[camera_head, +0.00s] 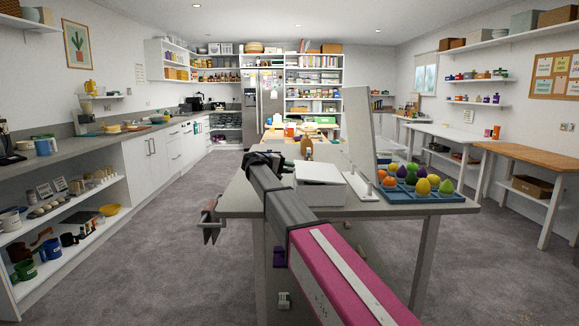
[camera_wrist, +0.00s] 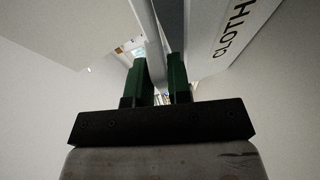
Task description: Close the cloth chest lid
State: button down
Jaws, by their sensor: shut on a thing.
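A white box (camera_head: 320,186), which looks like the cloth chest, stands on the near part of the grey table. In the wrist view a white panel marked "CLOTH" (camera_wrist: 235,32) fills the upper right, close to my gripper. My gripper (camera_wrist: 157,62) has its two green fingers shut on a thin grey strip (camera_wrist: 147,30) beside that panel. I cannot tell whether the strip belongs to the lid. In the head view the end of my arm is left of the box, and its fingertips are hard to make out. The lid's angle is not clear.
A tall white panel (camera_head: 360,130) stands upright right of the box. A blue tray (camera_head: 425,196) with several coloured, egg-like things is at the table's right end. A bottle (camera_head: 307,148) stands behind the box. Open floor (camera_head: 165,235) lies left of the table.

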jog(key=shift+f, duration=0.15)
jog(key=c, duration=1.1)
grip_release()
jog(key=shift+d, duration=0.1)
jog(key=shift+c, duration=0.2)
jog(key=v, duration=1.1)
jog(key=shift+d, duration=0.1)
